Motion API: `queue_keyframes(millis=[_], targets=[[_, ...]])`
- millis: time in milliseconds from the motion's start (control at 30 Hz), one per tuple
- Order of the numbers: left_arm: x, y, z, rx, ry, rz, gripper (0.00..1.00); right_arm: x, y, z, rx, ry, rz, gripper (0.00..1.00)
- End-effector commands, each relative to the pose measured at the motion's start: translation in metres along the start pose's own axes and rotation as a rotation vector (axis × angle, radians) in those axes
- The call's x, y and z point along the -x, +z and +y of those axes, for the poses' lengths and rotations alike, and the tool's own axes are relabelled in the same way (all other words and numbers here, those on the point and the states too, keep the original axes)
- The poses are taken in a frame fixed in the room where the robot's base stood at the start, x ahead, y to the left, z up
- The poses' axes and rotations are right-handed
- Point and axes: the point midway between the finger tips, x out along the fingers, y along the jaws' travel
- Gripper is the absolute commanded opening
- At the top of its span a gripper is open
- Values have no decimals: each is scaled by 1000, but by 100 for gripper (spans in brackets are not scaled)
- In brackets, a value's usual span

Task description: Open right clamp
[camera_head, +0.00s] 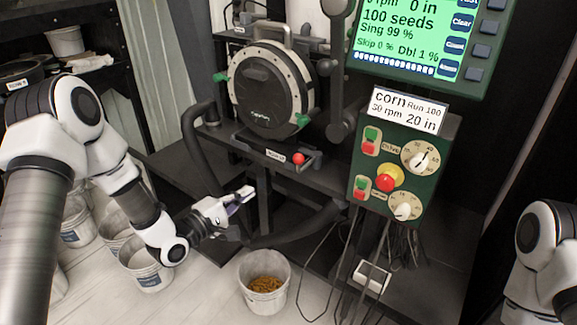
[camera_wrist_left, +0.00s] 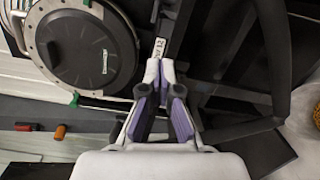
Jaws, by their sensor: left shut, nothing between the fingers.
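The round black seed meter (camera_head: 265,92) with a pale studded rim stands upright on the stand; it also shows in the left wrist view (camera_wrist_left: 88,50). A green clamp (camera_head: 303,120) sits at the rim's lower right, and another green clamp (camera_head: 221,77) sits at its left. One green clamp (camera_wrist_left: 74,100) shows at the rim in the left wrist view; I cannot tell which. My left gripper (camera_head: 246,193) is shut and empty, below the meter and apart from both clamps; its fingers also show in the left wrist view (camera_wrist_left: 162,80). My right gripper is out of view; only part of that arm shows.
A red knob (camera_head: 298,158) sits on the stand's front below the meter. A green control box (camera_head: 398,160) and a display (camera_head: 425,40) stand at right. A bucket with corn (camera_head: 264,282) is on the floor, below a curved black tube (camera_head: 310,225). Cables hang at right.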

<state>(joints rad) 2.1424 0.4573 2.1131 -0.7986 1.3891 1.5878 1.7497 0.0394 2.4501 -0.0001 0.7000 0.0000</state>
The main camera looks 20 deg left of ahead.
Motion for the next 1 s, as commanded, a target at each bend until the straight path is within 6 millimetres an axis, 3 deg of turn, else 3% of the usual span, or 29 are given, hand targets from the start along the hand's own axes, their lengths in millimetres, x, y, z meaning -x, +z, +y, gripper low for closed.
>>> queue_keyframes(millis=[100,167,567,667,1000], targets=[[0,-11,29,-5,67,21,0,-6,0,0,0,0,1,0],[-1,-11,35,-9,77,21,0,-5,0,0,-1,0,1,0],[-8,-10,35,-14,71,19,0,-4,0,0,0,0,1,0],[-22,-10,36,-15,70,18,0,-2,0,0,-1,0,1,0],[-95,-11,42,-15,72,18,0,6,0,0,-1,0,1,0]])
